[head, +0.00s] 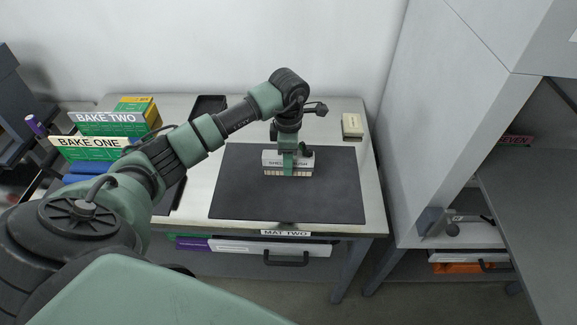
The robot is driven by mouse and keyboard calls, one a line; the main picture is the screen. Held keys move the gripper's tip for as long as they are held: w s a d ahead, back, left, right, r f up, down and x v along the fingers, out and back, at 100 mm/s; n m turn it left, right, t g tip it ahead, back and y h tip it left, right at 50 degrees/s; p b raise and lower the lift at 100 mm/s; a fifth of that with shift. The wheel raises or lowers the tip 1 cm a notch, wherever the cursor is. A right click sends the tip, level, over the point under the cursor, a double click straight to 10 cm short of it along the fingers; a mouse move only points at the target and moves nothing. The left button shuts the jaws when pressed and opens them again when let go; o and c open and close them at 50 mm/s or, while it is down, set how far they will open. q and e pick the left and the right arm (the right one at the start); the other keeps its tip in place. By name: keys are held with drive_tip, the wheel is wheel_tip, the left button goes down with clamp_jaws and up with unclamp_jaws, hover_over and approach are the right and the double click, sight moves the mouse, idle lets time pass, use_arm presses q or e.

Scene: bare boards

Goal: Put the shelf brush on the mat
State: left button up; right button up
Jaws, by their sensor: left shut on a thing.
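The shelf brush (304,164) is a pale block with a grey label band and a bristle edge along its lower side. My left gripper (288,166) is shut on it from above. The brush shows over the middle of the dark grey mat (335,197), which lies on the table; I cannot tell whether the brush touches it. A tag reading MAT TWO sits at the table's front edge. The gripper hides the middle of the brush label. My right gripper is not in view.
A small cream block (352,125) lies at the table's back right. A black tray (208,107) is at the back. Boxes labelled BAKE TWO (105,122) and BAKE ONE (88,147) stand at the left. A tall grey cabinet (445,110) borders the right. Mat space is clear around the brush.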

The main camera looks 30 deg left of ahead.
use_arm(q)
wheel_tip(320, 180, down, 3)
drive_tip(key=shift+f, duration=0.2)
drive_tip(key=shift+f, duration=0.2)
drive_tip(key=o, duration=1.3)
drive_tip(key=shift+r, duration=0.15)
